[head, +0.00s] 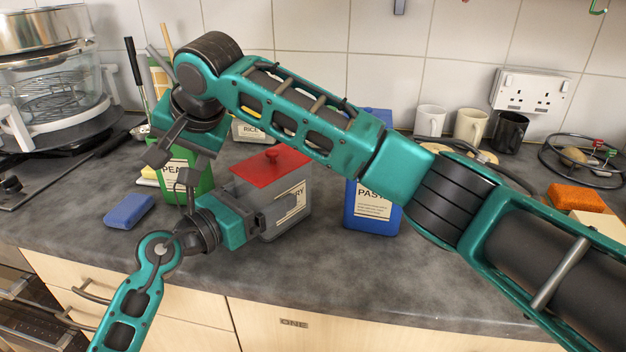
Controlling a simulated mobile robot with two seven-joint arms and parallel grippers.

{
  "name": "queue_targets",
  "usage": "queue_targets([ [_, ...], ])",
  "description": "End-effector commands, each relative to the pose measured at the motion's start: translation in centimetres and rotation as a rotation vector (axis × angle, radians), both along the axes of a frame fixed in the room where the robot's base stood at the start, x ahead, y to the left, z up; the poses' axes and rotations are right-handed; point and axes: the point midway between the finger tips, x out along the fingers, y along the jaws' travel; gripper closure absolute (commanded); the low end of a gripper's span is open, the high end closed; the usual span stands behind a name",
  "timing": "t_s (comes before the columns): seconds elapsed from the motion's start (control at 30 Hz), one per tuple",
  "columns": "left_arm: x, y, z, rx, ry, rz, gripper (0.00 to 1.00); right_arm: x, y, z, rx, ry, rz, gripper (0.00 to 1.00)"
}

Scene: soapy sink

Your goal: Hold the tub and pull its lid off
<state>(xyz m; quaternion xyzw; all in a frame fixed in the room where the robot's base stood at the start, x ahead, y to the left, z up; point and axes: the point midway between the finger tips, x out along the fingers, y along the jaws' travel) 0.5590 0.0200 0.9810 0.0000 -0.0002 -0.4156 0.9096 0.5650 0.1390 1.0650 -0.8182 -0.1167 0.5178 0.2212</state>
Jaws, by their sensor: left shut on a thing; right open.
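A grey tub (299,219) with a partly hidden label ending in "RY" stands on the worktop. Its red lid (283,168) with a small round knob sits on top of it. My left gripper (265,214) comes in from the lower left and is shut on the tub at its lower front left side. My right gripper (173,168) reaches across from the right, over the tub. It points down, open and empty, left of the red lid and in front of a green tub.
The green tub (202,183) stands left of the grey one, and a blue pasta tub (371,217) right of it. A rice container (250,132) is behind. A blue sponge (129,211) lies at left. Mugs (470,125) stand at the back right. The front worktop is mostly clear.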

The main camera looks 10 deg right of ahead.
Motion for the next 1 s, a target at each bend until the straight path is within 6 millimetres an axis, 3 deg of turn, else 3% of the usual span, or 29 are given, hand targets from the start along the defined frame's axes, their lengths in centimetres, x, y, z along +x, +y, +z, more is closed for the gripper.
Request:
queue_targets([
  [0.2,0.0,0.0,0.0,0.001,0.001,0.000,0.68,-1.6,0.9,0.6,0.252,-0.249,0.160,0.48],
  [0.37,0.0,0.0,-0.1,0.000,0.001,0.000,0.68,-2.8,-1.1,2.1,0.367,-0.472,0.206,0.48],
  [0.57,0.0,0.0,-0.1,0.000,0.001,-0.001,0.68,-4.4,-6.4,2.2,0.329,-0.744,0.205,0.48],
  [0.8,0.0,0.0,-0.1,0.000,0.001,-0.001,0.68,-6.8,-13.8,0.2,0.058,-0.986,0.187,0.48],
  [1.0,0.0,0.0,-0.1,0.001,0.002,-0.001,0.68,-8.8,-17.9,-0.3,-0.137,-1.098,0.182,0.48],
])
